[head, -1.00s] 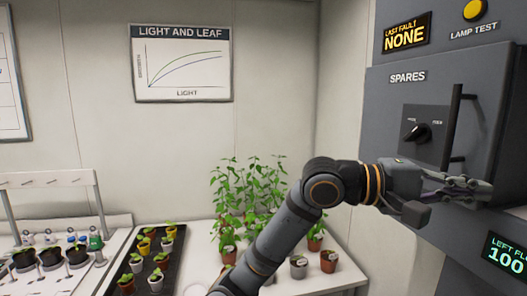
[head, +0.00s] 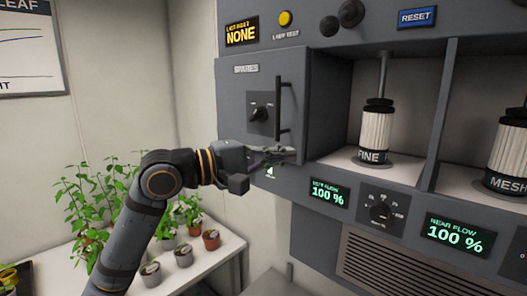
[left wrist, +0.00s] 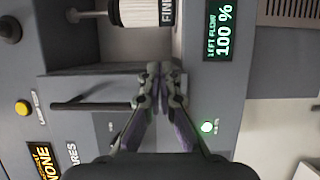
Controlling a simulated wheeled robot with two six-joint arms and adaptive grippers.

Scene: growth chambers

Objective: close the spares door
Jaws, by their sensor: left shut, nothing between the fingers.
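The spares door (head: 236,98) is a grey panel under a SPARES label, at the left end of the grey machine. It carries an upright dark bar handle (head: 279,108) on its right side. The door looks about level with the front around it; I cannot tell whether a small gap is left. My left gripper (head: 292,156) is shut and empty, at the door's lower right corner just below the handle. In the left wrist view the shut fingers (left wrist: 160,78) lie beside the handle (left wrist: 95,105), apart from it. My right gripper is not in view.
Right of the door is an open bay with a FINE filter (head: 375,133); a MESH filter (head: 508,150) stands further right. A black knob (head: 259,114) sits on the door. A LEFT FLOW display (head: 329,194) is below. Potted plants (head: 90,215) stand on a white table at left.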

